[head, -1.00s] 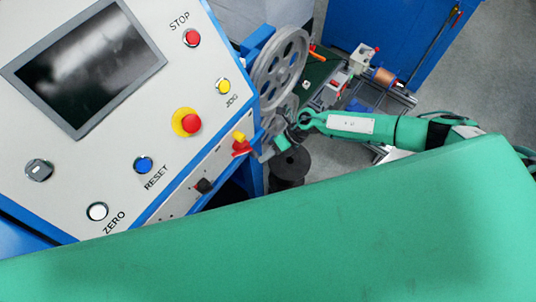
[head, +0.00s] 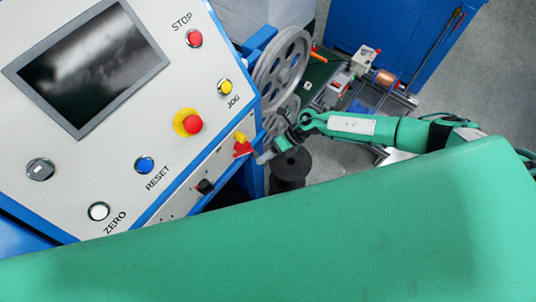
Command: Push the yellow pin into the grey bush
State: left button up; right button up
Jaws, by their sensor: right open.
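The yellow pin (head: 240,136) shows as a small yellow piece at the right edge of the machine's front panel, just above a red part (head: 242,149). My right gripper (head: 266,153) is open, just right of the red part and in front of the panel edge. A small gap seems to lie between the fingers and the pin. I cannot make out the grey bush; it is too small or hidden near the panel edge and gripper. My left gripper is not in view.
The control panel with its dark screen (head: 88,67) and several buttons fills the left. Large grey pulleys (head: 281,65) stand behind my right gripper. A bench with a copper spool (head: 384,77) is at the back right.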

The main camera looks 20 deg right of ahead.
jog(key=w+d+r+p, duration=0.1)
jog(key=w+d+r, duration=0.3)
jog(key=d+r, duration=0.1)
jog(key=shift+r, duration=0.7)
jog(key=shift+d, duration=0.1)
dwell(0.9)
